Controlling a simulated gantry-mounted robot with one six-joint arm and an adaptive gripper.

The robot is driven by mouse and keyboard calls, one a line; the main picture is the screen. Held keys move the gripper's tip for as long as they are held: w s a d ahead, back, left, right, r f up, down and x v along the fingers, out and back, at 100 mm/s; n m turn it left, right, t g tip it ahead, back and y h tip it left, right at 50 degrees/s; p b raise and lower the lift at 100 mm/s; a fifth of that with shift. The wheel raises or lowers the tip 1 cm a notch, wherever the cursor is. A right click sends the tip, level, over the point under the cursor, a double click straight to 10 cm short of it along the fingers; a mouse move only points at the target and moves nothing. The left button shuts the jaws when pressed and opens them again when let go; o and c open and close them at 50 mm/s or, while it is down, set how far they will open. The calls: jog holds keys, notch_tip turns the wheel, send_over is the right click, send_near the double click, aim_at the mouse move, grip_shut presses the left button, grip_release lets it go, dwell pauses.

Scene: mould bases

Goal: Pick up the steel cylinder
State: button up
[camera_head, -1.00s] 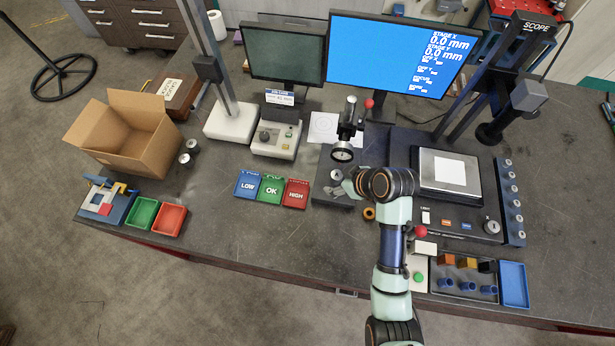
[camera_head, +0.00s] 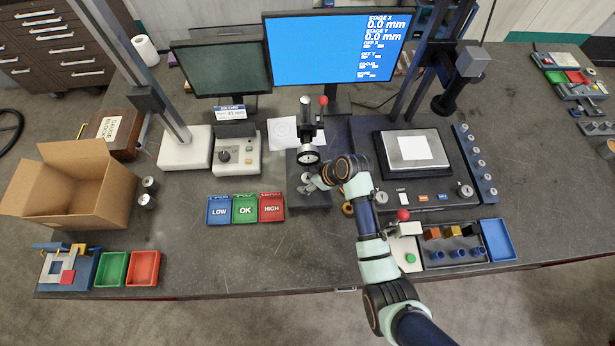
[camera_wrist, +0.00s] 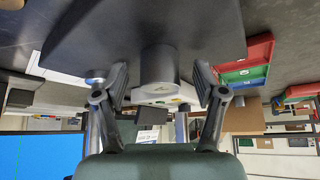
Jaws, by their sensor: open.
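A grey steel cylinder (camera_wrist: 158,66) stands on the dark base (camera_wrist: 215,28) of a dial gauge stand; the wrist view appears upside down. In the head view the cylinder (camera_head: 306,177) is small, below the dial gauge (camera_head: 308,155), and partly hard to make out beside my fingers. My gripper (camera_wrist: 160,80) is open, with one finger on each side of the cylinder in the wrist view. I see gaps on both sides. In the head view my gripper (camera_head: 312,185) is low over the stand's base, reaching in from the right.
Two more metal cylinders (camera_head: 149,193) stand beside the open cardboard box (camera_head: 110,205). LOW, OK and HIGH bins (camera_head: 245,209) lie left of the stand. An orange ring (camera_head: 348,209) and the scope stage (camera_head: 416,150) are to the right. The front middle of the bench is clear.

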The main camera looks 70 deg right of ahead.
grip_shut()
dwell(0.4)
jog(key=s+a, duration=0.2)
jog(key=a, duration=0.3)
jog(key=s+a, duration=0.2)
jog(key=a, duration=0.4)
jog(key=s+a, duration=0.3)
jog(key=a, duration=0.2)
jog(key=shift+a+r+b, duration=0.1)
jog(key=shift+a+b, duration=0.15)
jog(key=shift+b, duration=0.15)
